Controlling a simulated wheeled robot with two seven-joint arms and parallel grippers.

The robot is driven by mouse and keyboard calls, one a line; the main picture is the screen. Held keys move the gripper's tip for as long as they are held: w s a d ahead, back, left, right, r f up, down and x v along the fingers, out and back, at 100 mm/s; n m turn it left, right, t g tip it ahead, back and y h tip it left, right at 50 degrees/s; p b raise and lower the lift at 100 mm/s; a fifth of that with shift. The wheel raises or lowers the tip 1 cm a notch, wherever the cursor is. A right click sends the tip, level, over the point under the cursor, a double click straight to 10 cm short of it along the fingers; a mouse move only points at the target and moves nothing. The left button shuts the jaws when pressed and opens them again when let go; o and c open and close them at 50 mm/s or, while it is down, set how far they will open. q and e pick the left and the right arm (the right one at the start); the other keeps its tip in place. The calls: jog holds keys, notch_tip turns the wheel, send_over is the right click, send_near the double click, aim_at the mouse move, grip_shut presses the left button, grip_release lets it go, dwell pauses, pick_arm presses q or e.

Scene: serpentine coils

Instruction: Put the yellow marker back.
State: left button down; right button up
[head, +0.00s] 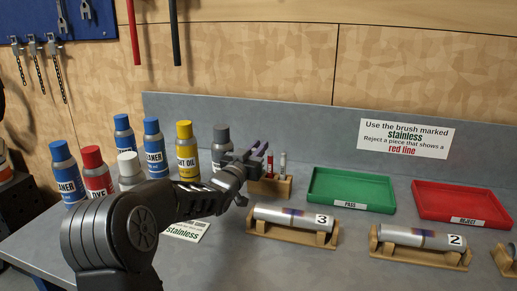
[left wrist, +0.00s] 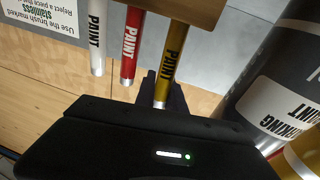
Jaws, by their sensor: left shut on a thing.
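The yellow marker (left wrist: 173,55), labelled PAINT, shows in the left wrist view with one end between the fingers of my left gripper (left wrist: 161,92). Its other end meets the edge of the wooden marker holder (left wrist: 190,12); I cannot tell how deep it sits. In the head view my left gripper (head: 252,158) is over the left end of the holder (head: 272,187) and hides the yellow marker. A red marker (head: 270,166) and a white marker (head: 283,164) stand in the holder. The red (left wrist: 130,50) and white (left wrist: 97,40) markers also show beside the yellow one in the wrist view.
A grey-capped bottle (head: 221,145) stands close left of my gripper, beside a yellow-capped oil bottle (head: 186,150). Several other bottles stand further left. A green PASS tray (head: 350,205) and red REJECT tray (head: 462,200) lie right. Pipe 3 (head: 293,217) rests on a cradle in front.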

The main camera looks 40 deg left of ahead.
pick_arm(q)
jog(key=c, duration=1.3)
grip_release()
jog(key=shift+s, duration=0.1)
jog(key=b+v, duration=0.1)
jog(key=v, duration=0.6)
jog(key=shift+s+d, duration=0.1)
jog(key=shift+s, duration=0.25)
jog(key=shift+f, duration=0.1)
